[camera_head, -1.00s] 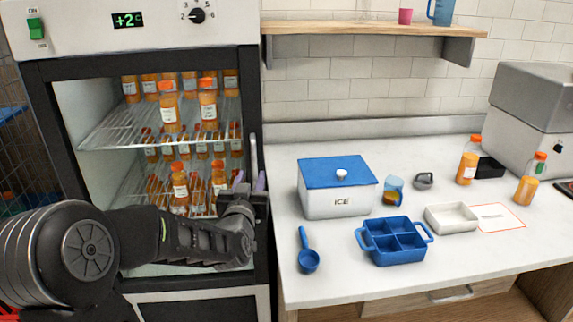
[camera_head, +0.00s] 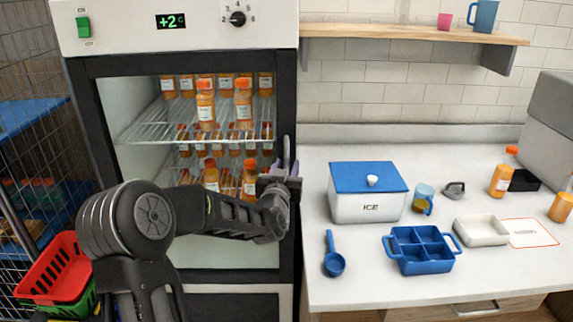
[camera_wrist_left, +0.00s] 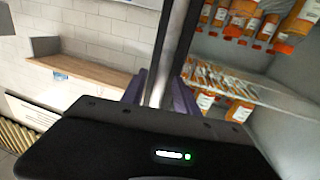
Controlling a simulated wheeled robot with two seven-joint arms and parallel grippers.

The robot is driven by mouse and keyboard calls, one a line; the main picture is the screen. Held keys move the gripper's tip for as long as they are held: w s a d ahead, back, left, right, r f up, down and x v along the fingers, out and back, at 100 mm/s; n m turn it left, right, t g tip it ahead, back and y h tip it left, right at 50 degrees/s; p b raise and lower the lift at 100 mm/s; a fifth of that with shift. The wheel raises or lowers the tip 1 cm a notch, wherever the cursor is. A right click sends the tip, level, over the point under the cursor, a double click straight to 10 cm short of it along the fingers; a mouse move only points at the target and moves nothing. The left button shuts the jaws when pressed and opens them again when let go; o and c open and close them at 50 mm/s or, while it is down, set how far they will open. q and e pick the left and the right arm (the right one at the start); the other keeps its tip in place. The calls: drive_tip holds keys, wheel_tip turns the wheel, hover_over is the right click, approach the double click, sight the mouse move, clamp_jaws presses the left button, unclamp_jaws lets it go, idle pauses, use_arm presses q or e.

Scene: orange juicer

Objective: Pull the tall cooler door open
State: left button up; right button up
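The tall cooler (camera_head: 180,28) stands at the left in the head view. Its dark-framed glass door (camera_head: 287,230) looks shut, with orange bottles on wire racks behind the glass. The upright metal door handle (camera_head: 286,150) is at the door's right edge. My left gripper (camera_head: 286,170) is at this handle. In the left wrist view the handle bar (camera_wrist_left: 162,75) runs between the two purple fingers of my left gripper (camera_wrist_left: 160,95), one on each side. Whether they press on it I cannot tell. My right gripper is not in view.
A white counter (camera_head: 400,285) stands right of the cooler, with an ice box (camera_head: 368,207), a blue tray (camera_head: 422,265) and a blue scoop (camera_head: 334,262) on it. A wire rack (camera_head: 30,160) and a red basket (camera_head: 55,270) are at the left.

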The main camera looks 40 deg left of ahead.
use_arm(q)
drive_tip(key=shift+w, duration=0.15)
drive_tip(key=shift+c, duration=0.4)
clamp_jaws()
idle(1.0)
